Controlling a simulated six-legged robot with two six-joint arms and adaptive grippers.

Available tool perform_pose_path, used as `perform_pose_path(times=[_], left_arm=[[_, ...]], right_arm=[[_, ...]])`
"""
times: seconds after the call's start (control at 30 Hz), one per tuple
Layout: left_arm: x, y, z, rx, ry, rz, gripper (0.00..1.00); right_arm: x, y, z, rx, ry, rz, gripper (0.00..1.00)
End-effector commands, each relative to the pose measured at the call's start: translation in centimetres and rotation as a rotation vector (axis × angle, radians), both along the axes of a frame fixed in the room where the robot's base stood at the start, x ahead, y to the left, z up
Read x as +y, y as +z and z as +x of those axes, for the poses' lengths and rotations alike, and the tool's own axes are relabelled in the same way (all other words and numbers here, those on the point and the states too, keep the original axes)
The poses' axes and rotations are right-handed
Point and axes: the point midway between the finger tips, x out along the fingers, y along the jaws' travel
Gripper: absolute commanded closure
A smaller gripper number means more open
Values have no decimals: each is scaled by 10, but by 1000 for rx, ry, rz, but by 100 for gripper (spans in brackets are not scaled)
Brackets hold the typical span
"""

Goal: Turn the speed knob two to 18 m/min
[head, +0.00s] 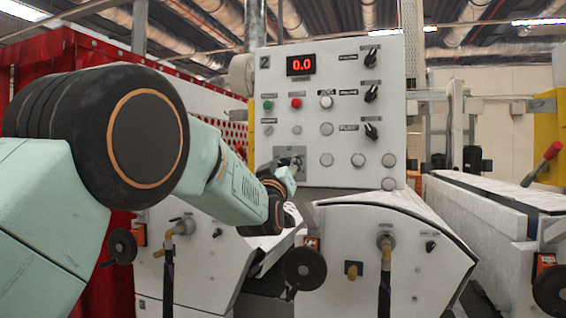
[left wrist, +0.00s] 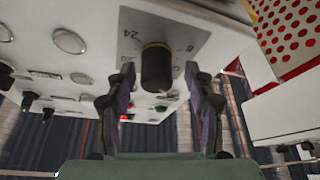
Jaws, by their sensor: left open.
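The control panel (head: 340,120) is white and marked 2, and its red display (head: 301,65) reads 0.0. The speed knob (left wrist: 156,67) is black with a light-coloured rim and sits on a grey scale plate, where a 24 and an 8 are legible in the left wrist view. In the head view the scale plate (head: 283,154) is at the panel's lower left, and my gripper partly hides it. My left gripper (head: 296,165) is at this plate. In the left wrist view its open fingers (left wrist: 157,95) stand on either side of the knob, with gaps visible. The knob's pointer is unclear.
A green button (head: 268,105), a red button (head: 296,103) and several black selector knobs (head: 371,94) are on the same panel. White machine housings with black handwheels (head: 304,268) stand below it. A red perforated guard (head: 233,130) is at the left.

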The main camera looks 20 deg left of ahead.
Motion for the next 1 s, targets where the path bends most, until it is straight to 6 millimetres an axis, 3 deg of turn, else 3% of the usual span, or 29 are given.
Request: perform_pose_path(times=[0.3,0.9,1.0], left_arm=[[0,-1,1,1,0,1,48],[0,-1,1,2,0,1,99],[0,-1,1,2,-1,2,100]], right_arm=[[0,0,0,0,0,0,60],[0,0,0,0,0,0,60],[0,0,0,0,0,0,60]])
